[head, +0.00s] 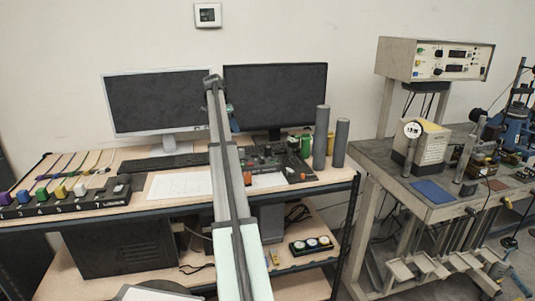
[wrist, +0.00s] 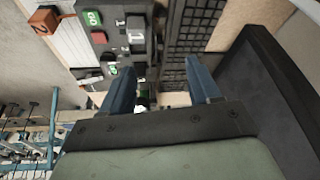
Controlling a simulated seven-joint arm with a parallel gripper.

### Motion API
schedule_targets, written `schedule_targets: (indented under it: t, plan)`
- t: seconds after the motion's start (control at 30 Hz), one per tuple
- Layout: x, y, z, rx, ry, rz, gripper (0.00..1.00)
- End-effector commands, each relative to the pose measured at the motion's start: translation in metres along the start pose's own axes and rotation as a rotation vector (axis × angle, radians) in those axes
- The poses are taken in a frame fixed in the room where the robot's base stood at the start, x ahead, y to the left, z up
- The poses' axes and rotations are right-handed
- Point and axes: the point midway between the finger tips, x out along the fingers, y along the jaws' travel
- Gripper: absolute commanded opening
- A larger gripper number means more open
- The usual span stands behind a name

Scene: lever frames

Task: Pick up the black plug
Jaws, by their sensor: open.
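No plug can be made out as the black one for certain. In the head view a black numbered strip (head: 66,207) at the left end of the bench holds a row of coloured plugs with cords behind them. A dark grey piece (head: 122,180) sits at its right end, too small to identify. My gripper (wrist: 153,72) is open and empty, with two blue fingers well apart, over the bench near the keyboard (wrist: 190,40) and a black button panel (wrist: 116,62). In the head view my arm largely hides the gripper. It is to the right of the strip, apart from it.
Two monitors (head: 155,104) (head: 275,95) stand at the back of the bench. A red block (wrist: 41,22) marked 2 lies beside the panel. Paper sheets (head: 178,184) lie between strip and arm.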

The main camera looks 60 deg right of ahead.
Motion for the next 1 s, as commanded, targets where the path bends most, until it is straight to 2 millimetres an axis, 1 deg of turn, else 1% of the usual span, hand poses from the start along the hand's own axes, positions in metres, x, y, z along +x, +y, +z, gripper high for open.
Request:
schedule_targets:
  t: [0.03,0.1,0.2,0.3,0.47,0.57,0.9,1.0]
  plan:
    - [0.005,0.011,-0.027,0.051,0.009,0.029,0.62]
    - [0.011,0.025,-0.053,0.112,0.019,0.064,0.62]
    - [0.016,0.041,-0.079,0.174,0.031,0.100,0.62]
    - [0.019,0.049,-0.092,0.207,0.038,0.118,0.62]
    - [0.027,0.053,-0.098,0.220,0.041,0.127,0.62]
    - [0.037,0.055,-0.097,0.219,0.040,0.128,0.62]
    - [0.091,0.061,-0.098,0.217,0.040,0.125,0.62]
    - [0.102,0.062,-0.098,0.217,0.039,0.126,0.62]
